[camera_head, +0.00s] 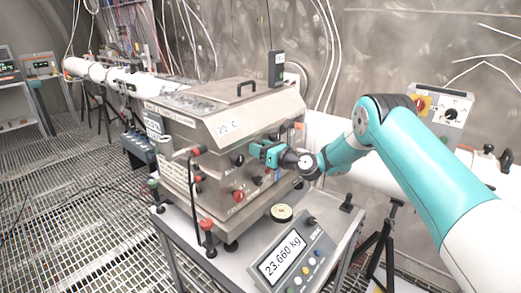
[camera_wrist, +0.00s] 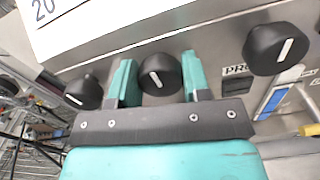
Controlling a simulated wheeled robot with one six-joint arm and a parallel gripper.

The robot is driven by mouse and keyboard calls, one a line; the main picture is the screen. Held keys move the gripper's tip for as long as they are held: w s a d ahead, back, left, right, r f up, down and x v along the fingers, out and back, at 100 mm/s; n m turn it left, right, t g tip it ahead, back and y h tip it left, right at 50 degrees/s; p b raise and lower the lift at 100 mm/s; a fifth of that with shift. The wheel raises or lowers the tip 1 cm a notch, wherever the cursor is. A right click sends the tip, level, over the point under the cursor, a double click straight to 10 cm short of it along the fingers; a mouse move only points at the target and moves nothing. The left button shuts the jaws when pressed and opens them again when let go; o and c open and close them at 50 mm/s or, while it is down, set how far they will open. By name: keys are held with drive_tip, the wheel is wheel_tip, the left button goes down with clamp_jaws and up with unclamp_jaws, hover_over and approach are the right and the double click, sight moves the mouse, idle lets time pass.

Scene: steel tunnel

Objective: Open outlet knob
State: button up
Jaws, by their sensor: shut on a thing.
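A steel box-shaped machine (camera_head: 215,135) stands on a table, with several knobs on its front panel. My gripper (camera_head: 262,151) reaches the upper part of this panel from the right. In the wrist view, my gripper's teal fingers (camera_wrist: 158,80) are shut on a round black knob (camera_wrist: 160,74), one finger on each side. The white line on this knob is slightly tilted. Another black knob (camera_wrist: 84,92) is to the left, and a larger one (camera_wrist: 278,48) to the right. No label naming the outlet knob is readable; in the head view my gripper hides the held knob.
A scale display (camera_head: 283,259) reading 23.660 kg sits in front of the machine. A blue-and-white switch (camera_wrist: 272,102) is right of the gripper. Tripods and a white pipe lie to the right.

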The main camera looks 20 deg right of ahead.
drive_tip(key=n+b, duration=0.4)
drive_tip(key=b, duration=0.1)
drive_tip(key=shift+f, duration=0.2)
drive_tip(key=n+b, duration=0.4)
drive_tip(key=n, duration=0.1)
drive_tip(key=n+b, duration=0.3)
drive_tip(key=b, duration=0.1)
drive_tip(key=shift+s+a+f+n, duration=0.1)
drive_tip(key=shift+n, duration=0.2)
drive_tip(key=n+b, duration=0.4)
drive_tip(key=b, duration=0.1)
drive_tip(key=shift+n, duration=0.3)
drive_tip(key=n+b, duration=0.3)
drive_tip(key=b, duration=0.1)
drive_tip(key=shift+f+n, duration=0.15)
drive_tip(key=shift+n, duration=0.15)
drive_tip(key=n+b, duration=0.4)
drive_tip(key=b, duration=0.1)
drive_tip(key=shift+f+n, duration=0.1)
drive_tip(key=shift+n, duration=0.2)
drive_tip(key=n+b, duration=0.3)
drive_tip(key=b, duration=0.1)
drive_tip(key=shift+n+b, duration=1.2)
drive_tip(key=shift+n, duration=0.4)
drive_tip(key=shift+r, duration=0.2)
